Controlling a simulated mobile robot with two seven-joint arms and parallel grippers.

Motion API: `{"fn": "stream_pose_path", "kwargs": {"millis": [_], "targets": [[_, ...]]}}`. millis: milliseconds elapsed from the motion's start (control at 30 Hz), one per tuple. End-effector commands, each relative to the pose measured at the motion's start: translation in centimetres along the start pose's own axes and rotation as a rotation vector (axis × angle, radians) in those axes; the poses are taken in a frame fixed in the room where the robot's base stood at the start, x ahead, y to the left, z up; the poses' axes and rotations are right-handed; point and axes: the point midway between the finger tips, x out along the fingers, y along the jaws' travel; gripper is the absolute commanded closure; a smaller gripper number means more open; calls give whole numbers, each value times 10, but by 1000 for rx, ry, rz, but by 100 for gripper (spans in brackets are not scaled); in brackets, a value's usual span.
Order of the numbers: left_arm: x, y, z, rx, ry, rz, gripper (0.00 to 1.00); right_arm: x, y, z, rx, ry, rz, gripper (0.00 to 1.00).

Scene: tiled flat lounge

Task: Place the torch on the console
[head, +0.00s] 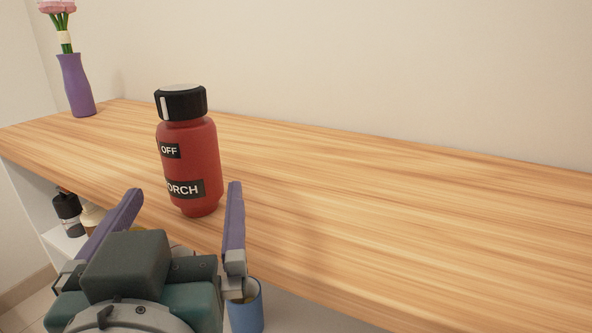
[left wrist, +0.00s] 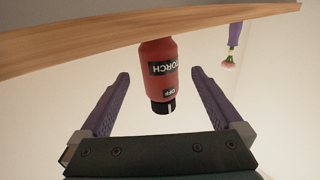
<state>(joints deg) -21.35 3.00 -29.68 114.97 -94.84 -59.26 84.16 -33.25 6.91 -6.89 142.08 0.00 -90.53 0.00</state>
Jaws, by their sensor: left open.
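The torch (head: 192,165) is a red cylinder with a black cap and black labels reading OFF and TORCH. It stands upright on the wooden top of the console (head: 400,220), near the front edge. My left gripper (head: 180,190) is open and empty in front of the torch, with its two purple fingers spread apart. In the left wrist view the torch (left wrist: 158,75) appears upside down, beyond and between the fingertips, and neither finger appears to touch it. My right gripper is in neither view.
A purple vase (head: 76,85) with pink flowers stands at the far left end of the console. A dark-capped jar (head: 68,213) is on a shelf below, and a blue cup (head: 245,308) is below the front edge. The console top right of the torch is clear.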

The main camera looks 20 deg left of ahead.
Motion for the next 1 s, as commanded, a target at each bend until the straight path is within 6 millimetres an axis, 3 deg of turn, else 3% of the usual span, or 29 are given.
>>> {"fn": "stream_pose_path", "kwargs": {"millis": [700,967,1000], "targets": [[93,0,0,-1,5,-7,0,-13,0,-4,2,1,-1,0],[96,0,1,-2,4,-6,0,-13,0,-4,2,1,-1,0],[96,0,1,-2,4,-6,3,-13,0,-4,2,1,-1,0]]}}
